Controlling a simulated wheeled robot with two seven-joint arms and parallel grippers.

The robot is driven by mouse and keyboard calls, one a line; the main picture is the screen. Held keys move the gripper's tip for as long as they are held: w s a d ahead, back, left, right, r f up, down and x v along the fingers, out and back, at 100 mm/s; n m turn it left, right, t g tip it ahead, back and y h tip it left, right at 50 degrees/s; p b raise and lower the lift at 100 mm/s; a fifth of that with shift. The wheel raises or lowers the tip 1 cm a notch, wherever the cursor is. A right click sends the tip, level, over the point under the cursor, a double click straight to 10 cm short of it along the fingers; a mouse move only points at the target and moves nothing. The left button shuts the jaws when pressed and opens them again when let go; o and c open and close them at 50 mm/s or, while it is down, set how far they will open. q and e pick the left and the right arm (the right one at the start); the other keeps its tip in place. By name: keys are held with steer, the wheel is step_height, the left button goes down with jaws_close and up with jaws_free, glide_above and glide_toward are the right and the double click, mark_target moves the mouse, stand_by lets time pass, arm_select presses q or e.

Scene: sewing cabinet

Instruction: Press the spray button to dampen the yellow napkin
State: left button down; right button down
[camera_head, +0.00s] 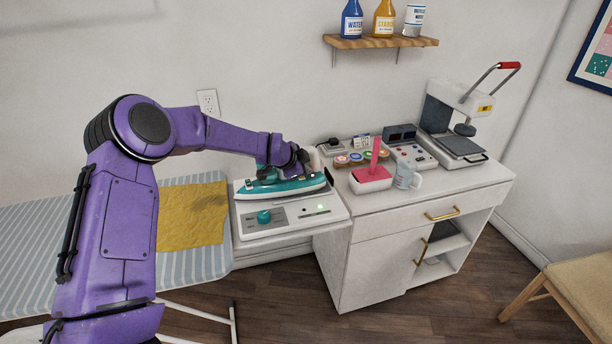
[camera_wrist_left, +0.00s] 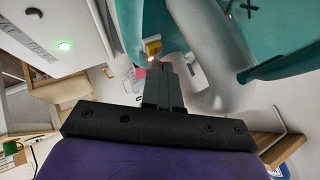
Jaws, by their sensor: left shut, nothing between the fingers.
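The yellow napkin (camera_head: 185,228) lies flat on the striped ironing board (camera_head: 215,262). It shows a darker patch toward its upper right. The teal and white iron (camera_head: 285,189) sits on the white station (camera_head: 290,228), left of the cabinet. My left gripper (camera_head: 303,160) is at the iron's upper right part, and its fingertips are hard to make out there. In the left wrist view, the shut, empty fingers (camera_wrist_left: 160,72) reach in beside the iron's teal body (camera_wrist_left: 285,35). A small yellow part (camera_wrist_left: 153,46), possibly the spray button, appears by the fingertips; contact is unclear.
The station has a teal knob (camera_head: 264,217) and a lit green light. Right of the iron, the cabinet top (camera_head: 430,190) holds a pink item (camera_head: 371,178), a clear cup (camera_head: 404,176), spools and a press (camera_head: 455,125). A shelf (camera_head: 380,42) with bottles hangs above.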

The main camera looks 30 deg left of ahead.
stand_by(0.5)
arm_select(q)
steer(key=shift+r+p, duration=0.3)
steer(key=shift+r, duration=0.65)
step_height(320, 180, up, 6)
steer(key=p, duration=0.2)
steer(key=shift+p, duration=0.3)
